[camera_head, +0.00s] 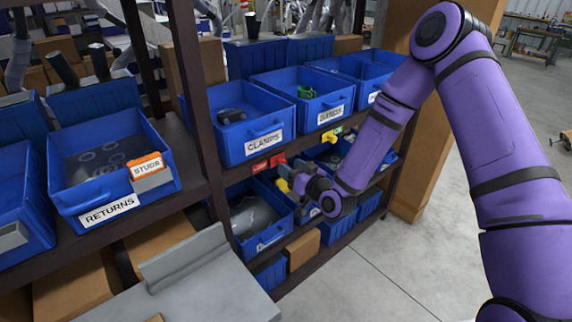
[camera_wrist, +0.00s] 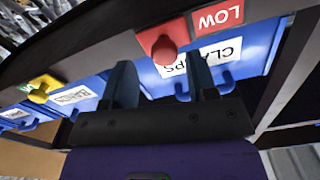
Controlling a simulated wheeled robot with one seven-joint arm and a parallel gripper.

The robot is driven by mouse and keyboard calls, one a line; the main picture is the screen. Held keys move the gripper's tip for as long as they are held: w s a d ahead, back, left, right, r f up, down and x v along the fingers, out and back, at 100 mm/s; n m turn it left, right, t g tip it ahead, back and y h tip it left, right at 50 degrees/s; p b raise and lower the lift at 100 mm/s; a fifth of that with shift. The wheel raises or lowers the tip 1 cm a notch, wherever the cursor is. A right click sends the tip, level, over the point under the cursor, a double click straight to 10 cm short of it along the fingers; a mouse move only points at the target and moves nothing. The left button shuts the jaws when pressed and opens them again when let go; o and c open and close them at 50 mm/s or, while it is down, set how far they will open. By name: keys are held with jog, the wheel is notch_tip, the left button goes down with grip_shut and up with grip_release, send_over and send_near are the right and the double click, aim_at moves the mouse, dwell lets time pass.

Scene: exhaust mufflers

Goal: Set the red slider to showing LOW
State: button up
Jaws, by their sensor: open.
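The red slider (camera_wrist: 160,47) is a red block with a round knob on the dark shelf edge. In the wrist view, which is upside down, a red plate (camera_wrist: 218,17) reading LOW shows beside it on the right. In the head view the slider (camera_head: 277,159) sits at the right end of the red plate (camera_head: 260,167), below the CLAMPS bin. My gripper (camera_wrist: 161,62) is open and empty, its dark fingers appearing on either side of the knob. I cannot tell whether the fingertips reach around it. In the head view my gripper (camera_head: 297,176) is just below and right of the slider.
A yellow slider (camera_head: 328,138) with a green plate sits farther along the same shelf edge. Blue bins labelled CLAMPS (camera_head: 264,144) and BANDS (camera_head: 331,115) stand above. More blue bins fill the lower shelf.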

jog(key=v, duration=0.7)
jog(key=shift+s+d, duration=0.15)
jog(key=shift+s, duration=0.05)
jog(key=s+d+r+g+h, duration=0.2)
jog(key=d+r+g+h, duration=0.15)
jog(key=d+r, duration=0.45)
jog(key=s+d+r+g+h, duration=0.25)
jog(key=d+r+h, duration=0.2)
jog(key=r, duration=0.85)
jog(key=s+d+r+m+g+h, duration=0.1)
jog(key=s+r, duration=0.4)
jog(key=s, duration=0.7)
jog(key=s+d+r+m+g+h, duration=0.1)
jog(key=s+d+r+m+g, duration=0.1)
jog(key=s, duration=1.1)
jog(key=shift+s+d+r+m+g, duration=0.2)
jog(key=shift+d+r+m+g, duration=0.2)
jog(key=shift+d+r+m, duration=1.05)
jog(key=shift+a+r+n, duration=0.3)
jog(key=shift+r+n, duration=0.15)
jog(key=shift+n, duration=0.2)
